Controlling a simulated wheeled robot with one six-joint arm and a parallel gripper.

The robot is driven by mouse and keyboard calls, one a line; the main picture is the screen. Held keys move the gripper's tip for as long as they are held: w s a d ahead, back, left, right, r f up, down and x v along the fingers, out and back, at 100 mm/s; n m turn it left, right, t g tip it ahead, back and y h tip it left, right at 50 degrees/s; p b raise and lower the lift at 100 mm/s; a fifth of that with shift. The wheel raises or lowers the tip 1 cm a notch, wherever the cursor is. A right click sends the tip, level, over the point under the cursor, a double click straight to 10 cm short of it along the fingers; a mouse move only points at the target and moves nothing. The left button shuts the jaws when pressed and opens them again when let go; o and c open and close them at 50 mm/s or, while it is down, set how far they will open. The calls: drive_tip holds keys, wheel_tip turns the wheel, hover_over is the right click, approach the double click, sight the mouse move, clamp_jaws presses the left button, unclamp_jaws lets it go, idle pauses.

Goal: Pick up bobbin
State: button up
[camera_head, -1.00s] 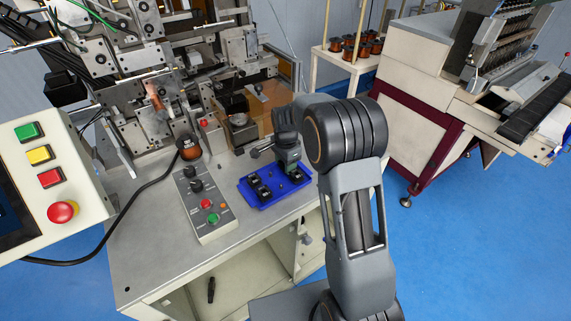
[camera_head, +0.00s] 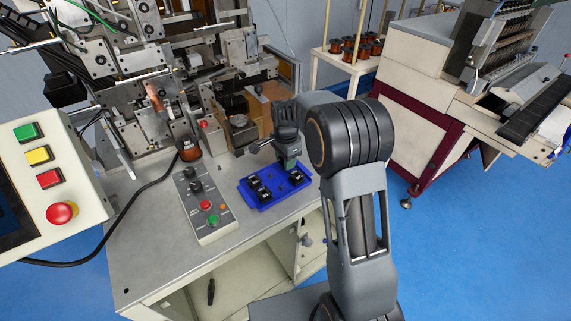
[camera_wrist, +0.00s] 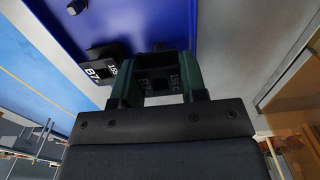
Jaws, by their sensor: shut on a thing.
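My gripper (camera_wrist: 158,78) is shut on a black bobbin (camera_wrist: 162,66) with white lettering, which sits between its two green fingers in the wrist view. In the head view my gripper (camera_head: 292,162) is over the right end of the blue tray (camera_head: 243,188). I cannot tell whether the held bobbin is clear of the tray. Other black bobbins (camera_head: 264,195) stand in the tray's left part. One of them (camera_wrist: 103,72), with white lettering, shows just left of my gripper in the wrist view, near the blue tray (camera_wrist: 125,22).
A control box (camera_head: 203,203) with knobs and buttons stands left of the tray on the grey table (camera_head: 165,240). The winding machine (camera_head: 140,75) is behind. Bare table lies in front of the tray.

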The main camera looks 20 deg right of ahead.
drive_tip(key=s+d+r+b, duration=0.3)
drive_tip(key=s+d+r, duration=0.6)
drive_tip(key=s+r, duration=0.1)
drive_tip(key=shift+s+d+r, duration=0.15)
drive_tip(key=shift+d+r, duration=0.1)
drive_tip(key=shift+r, duration=0.15)
